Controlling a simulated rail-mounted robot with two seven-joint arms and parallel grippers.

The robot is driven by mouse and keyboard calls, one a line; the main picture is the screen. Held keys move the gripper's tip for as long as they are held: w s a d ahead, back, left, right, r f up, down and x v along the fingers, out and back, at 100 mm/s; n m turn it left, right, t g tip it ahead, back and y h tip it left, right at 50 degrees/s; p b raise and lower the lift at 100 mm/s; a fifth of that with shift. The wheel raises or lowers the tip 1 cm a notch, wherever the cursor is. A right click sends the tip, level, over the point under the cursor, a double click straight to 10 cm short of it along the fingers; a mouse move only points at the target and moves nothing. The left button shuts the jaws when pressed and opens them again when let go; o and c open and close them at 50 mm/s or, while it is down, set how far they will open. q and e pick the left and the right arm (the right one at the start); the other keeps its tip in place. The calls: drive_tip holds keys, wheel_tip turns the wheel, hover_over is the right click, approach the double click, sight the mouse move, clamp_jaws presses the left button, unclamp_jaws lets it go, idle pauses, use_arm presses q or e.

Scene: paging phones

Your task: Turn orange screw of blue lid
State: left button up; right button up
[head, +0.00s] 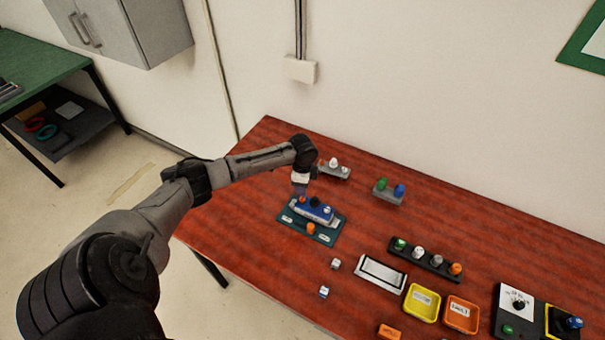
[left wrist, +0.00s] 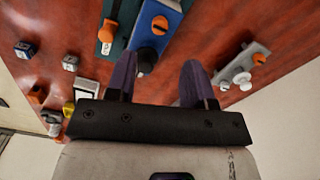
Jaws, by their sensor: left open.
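The blue lid (head: 318,213) lies on a dark teal board (head: 288,218) at the left part of the table. It also shows in the left wrist view (left wrist: 170,17). Its orange screw (left wrist: 159,25) has a slotted round head and partly shows in the head view (head: 302,200). A black knob (left wrist: 146,59) stands near it. My left gripper (head: 300,190) hangs just above and behind the lid. In the left wrist view its purple fingers (left wrist: 158,78) are apart with nothing clamped, and the orange screw lies beyond their tips. My right gripper is not in view.
An orange knob (head: 310,228) stands on the board's front side. A grey block with orange and white knobs (head: 334,171) is close behind the gripper. Small cubes (head: 324,292), a white tray (head: 381,273) and yellow and orange bins (head: 422,304) lie to the front right.

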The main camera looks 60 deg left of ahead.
use_arm(q)
drive_tip(key=shift+r, duration=2.65)
